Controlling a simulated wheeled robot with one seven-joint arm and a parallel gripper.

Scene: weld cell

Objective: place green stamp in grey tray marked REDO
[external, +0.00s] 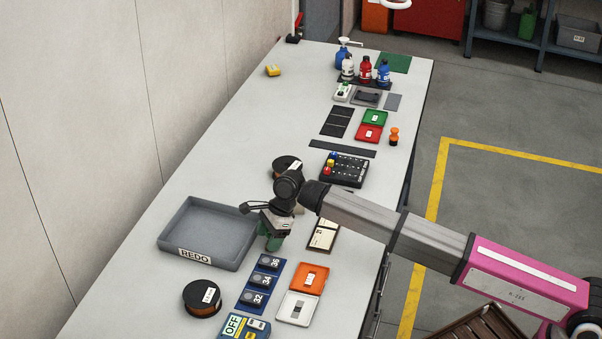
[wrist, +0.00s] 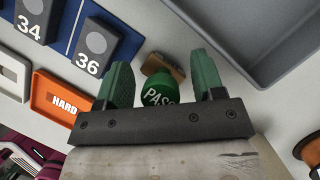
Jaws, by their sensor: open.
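The green stamp (wrist: 157,93) has a round green head with white lettering that begins "PASS" and a brown base. In the wrist view it stands on the bench between my gripper's (wrist: 160,65) two green fingers. The fingers are apart, with a visible gap on each side of the stamp. In the external view my gripper (external: 273,240) is low over the bench, just right of the grey tray, and I cannot tell the stamp from the fingers there. The grey tray (external: 193,252) marked REDO looks empty; its wall (wrist: 248,72) shows at upper right in the wrist view.
A blue board (external: 247,299) with numbered grey blocks lies in front of my gripper. An orange tray (external: 310,270) and a white tray (external: 287,307) are to its right. Dark spools (external: 203,297) stand in front of the tray and behind my gripper. The bench left of the tray is clear.

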